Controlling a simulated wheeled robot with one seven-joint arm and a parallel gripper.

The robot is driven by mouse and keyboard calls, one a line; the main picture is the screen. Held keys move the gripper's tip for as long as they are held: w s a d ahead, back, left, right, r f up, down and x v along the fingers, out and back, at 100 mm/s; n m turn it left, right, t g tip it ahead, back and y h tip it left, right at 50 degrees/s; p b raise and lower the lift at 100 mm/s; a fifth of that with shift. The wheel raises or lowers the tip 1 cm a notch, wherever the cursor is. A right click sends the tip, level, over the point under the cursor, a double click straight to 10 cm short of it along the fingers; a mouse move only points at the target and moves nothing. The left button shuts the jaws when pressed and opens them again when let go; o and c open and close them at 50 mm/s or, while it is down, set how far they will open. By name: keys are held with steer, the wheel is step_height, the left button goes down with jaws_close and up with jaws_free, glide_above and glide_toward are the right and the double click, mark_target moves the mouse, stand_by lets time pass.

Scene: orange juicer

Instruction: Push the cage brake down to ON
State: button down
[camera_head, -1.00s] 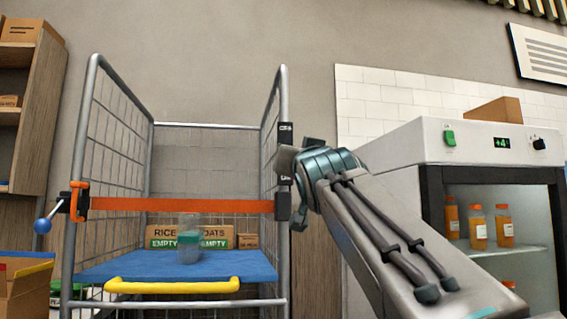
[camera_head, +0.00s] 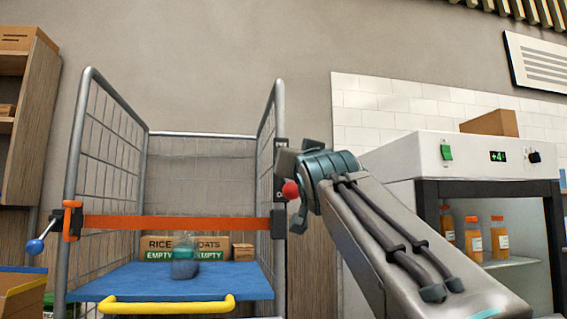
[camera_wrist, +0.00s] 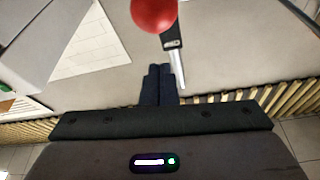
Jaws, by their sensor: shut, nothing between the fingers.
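The cage brake's red ball knob (camera_head: 290,190) shows at the right post of the roll cage (camera_head: 82,150), just below and left of my wrist. A dark plate with white lettering (camera_head: 280,152) is on that post, partly hidden by my gripper. In the wrist view the red knob (camera_wrist: 154,14) is at the top edge, with a dark and silver bar (camera_wrist: 174,50) below it. My gripper (camera_wrist: 159,68) has its two dark fingers together, empty, pointing towards the knob and apart from it in the picture. In the head view the fingertips are hard to make out.
An orange strap (camera_head: 170,222) crosses the cage front, with a blue-knobbed latch (camera_head: 35,246) at left. A blue shelf (camera_head: 240,281) with a yellow handle (camera_head: 165,304) holds a jar (camera_head: 185,266) and boxes. A juice fridge (camera_head: 430,190) stands close on the right.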

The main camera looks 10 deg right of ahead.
steer(key=b+v, duration=0.6)
steer(key=v, duration=0.4)
steer(key=shift+f+b, duration=0.2)
steer(key=shift+b, duration=0.1)
steer(key=shift+w+r, duration=0.1)
